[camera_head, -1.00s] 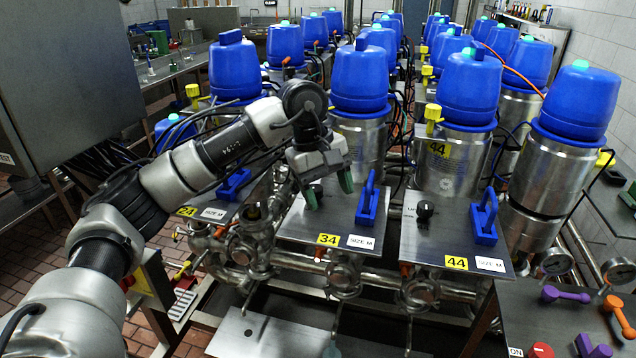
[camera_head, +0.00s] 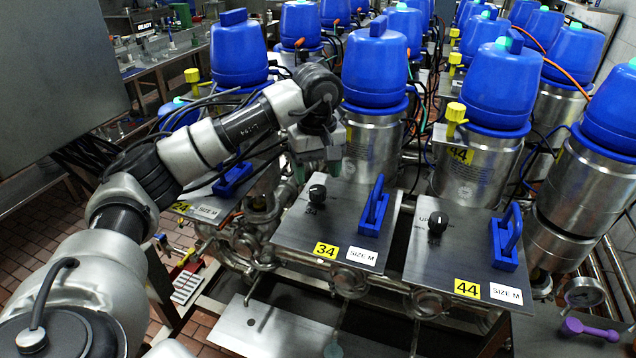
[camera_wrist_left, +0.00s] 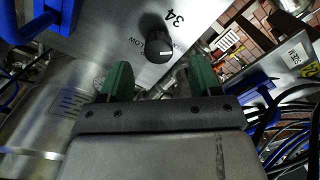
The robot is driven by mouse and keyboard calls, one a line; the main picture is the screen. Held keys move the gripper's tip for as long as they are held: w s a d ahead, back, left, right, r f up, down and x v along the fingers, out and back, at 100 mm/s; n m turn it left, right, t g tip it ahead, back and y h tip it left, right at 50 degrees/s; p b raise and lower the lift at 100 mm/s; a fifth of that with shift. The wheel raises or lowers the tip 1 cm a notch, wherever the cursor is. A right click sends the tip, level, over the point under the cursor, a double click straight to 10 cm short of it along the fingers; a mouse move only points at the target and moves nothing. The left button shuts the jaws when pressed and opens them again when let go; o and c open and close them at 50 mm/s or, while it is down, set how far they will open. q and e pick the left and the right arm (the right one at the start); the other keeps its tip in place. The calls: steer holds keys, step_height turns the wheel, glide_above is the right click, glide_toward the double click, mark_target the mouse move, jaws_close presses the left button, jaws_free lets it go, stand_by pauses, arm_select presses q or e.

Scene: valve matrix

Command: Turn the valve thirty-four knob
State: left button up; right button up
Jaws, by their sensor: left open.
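The valve 34 panel (camera_head: 305,225) is a grey metal plate with a yellow "34" label (camera_head: 326,250) and a "SIZE M" label. Its black round knob (camera_head: 317,193) stands on the upper left of the plate. In the left wrist view the knob (camera_wrist_left: 158,48) shows a white pointer line, with lettering beside it that includes "LOW". My left gripper (camera_head: 317,172) is above and behind the knob, apart from it. In the left wrist view its green fingers (camera_wrist_left: 161,82) are spread with nothing between them, and the knob lies just beyond the fingertips. My right gripper is not in view.
A blue handle (camera_head: 373,210) stands on the valve 34 plate, right of the knob. The valve 44 panel (camera_head: 450,265), with its own knob (camera_head: 437,222) and blue handle, is to the right. Blue-capped steel cylinders (camera_head: 375,70) stand close behind.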

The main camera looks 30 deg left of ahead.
mark_target(318, 189)
arm_select(q)
steer(key=shift+f+p, duration=0.5)
steer(key=shift+f, duration=1.8)
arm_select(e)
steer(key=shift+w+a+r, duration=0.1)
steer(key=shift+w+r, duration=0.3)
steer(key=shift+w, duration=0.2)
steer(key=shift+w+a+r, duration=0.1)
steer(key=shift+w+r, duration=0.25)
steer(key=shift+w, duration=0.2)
arm_select(q)
steer(key=shift+w, duration=0.1)
steer(key=shift+c, duration=0.3)
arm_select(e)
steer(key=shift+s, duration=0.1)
arm_select(q)
steer(key=c, duration=0.9)
steer(key=shift+o, duration=0.2)
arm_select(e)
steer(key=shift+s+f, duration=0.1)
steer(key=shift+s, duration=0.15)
